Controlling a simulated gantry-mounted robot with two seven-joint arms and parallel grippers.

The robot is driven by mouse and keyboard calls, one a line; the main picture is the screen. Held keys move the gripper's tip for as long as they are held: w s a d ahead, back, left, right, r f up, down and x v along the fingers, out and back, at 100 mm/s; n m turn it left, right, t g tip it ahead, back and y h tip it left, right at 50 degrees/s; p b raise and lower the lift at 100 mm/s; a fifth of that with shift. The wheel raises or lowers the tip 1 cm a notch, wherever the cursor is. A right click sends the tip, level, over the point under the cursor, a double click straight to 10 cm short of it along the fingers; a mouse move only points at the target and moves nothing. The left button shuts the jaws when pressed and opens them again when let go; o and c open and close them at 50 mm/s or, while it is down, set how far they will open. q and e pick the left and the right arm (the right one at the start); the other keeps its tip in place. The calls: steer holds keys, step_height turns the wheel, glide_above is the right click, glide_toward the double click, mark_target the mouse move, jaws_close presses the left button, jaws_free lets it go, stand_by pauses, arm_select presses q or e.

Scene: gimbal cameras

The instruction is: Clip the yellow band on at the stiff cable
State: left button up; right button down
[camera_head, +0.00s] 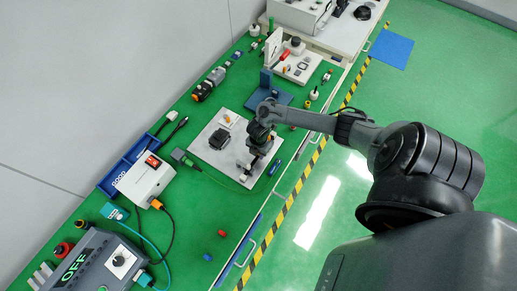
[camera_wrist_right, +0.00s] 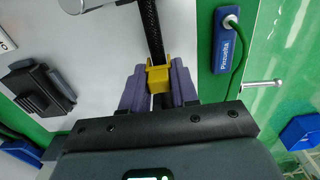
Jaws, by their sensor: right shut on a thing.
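My right gripper (camera_head: 257,152) is over the white board (camera_head: 203,145) on the green bench. In the right wrist view its purple fingers (camera_wrist_right: 158,80) are shut on the yellow band (camera_wrist_right: 158,73), one finger on each side. The stiff cable (camera_wrist_right: 150,28), black and braided, runs from the top edge down to the band. A dark piece continues below the band between the fingers. I cannot tell whether the band is clipped around the cable or only lies against it. The band is too small to make out in the head view. My left gripper is not in view.
A black block (camera_head: 219,139) lies on the board, left of my right gripper. Connectors, a white switch box (camera_head: 145,177) and a blue bin (camera_head: 113,178) stand further left.

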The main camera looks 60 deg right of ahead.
steer(key=c, duration=0.8)
jaws_free()
steer(key=shift+f, duration=0.1)
step_height(320, 180, up, 11)
steer(key=shift+f+p, duration=0.1)
steer(key=shift+p, duration=1.1)
